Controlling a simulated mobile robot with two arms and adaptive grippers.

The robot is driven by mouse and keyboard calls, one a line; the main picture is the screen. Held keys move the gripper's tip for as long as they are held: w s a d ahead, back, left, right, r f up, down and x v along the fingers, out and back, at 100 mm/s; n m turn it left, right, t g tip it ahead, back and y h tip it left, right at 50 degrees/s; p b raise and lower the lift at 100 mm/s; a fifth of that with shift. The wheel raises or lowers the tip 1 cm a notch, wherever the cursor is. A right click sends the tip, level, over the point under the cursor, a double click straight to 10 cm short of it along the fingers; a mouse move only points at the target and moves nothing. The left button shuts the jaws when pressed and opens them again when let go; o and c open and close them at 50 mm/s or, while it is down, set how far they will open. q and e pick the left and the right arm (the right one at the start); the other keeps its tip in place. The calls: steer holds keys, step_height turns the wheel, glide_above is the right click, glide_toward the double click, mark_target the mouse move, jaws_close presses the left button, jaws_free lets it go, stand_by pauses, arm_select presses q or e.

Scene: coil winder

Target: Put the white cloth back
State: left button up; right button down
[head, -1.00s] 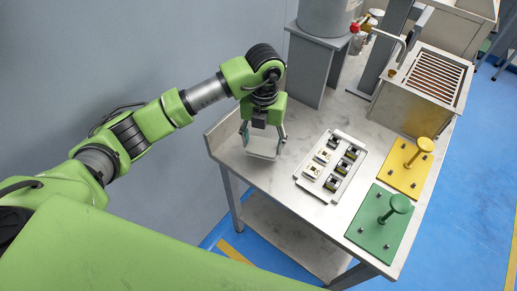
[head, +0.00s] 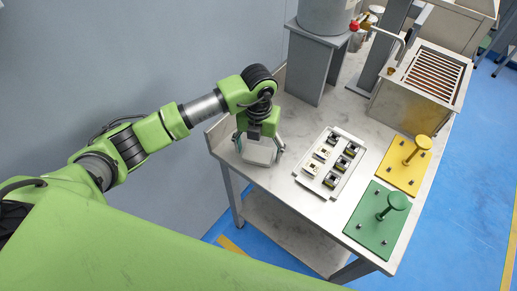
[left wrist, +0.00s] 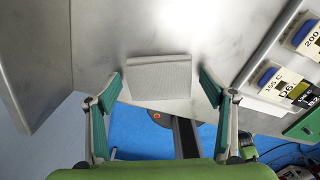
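The white cloth (head: 258,152), a folded pale pad, is at the table's near left corner. In the left wrist view the cloth (left wrist: 160,76) shows as a ribbed, light grey-white rectangle close to the table edge. My left gripper (head: 260,149) points down over it. In the left wrist view its two green-padded fingers (left wrist: 160,88) are spread wide on either side of the cloth, with a visible gap at each side. Whether the cloth lies fully flat on the table is hard to tell. My right gripper is in neither view.
A metal tray (head: 305,180) with several small coil parts lies right of the cloth. Green (head: 366,226) and yellow (head: 395,172) plates with knobs stand farther right. A grey stand (head: 309,68) with a drum is behind. The table (head: 285,195) is bare between cloth and tray.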

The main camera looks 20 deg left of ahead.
mark_target(258, 152)
arm_select(q)
step_height(258, 152, up, 12)
steer(key=p, duration=0.8)
steer(key=shift+r, duration=0.15)
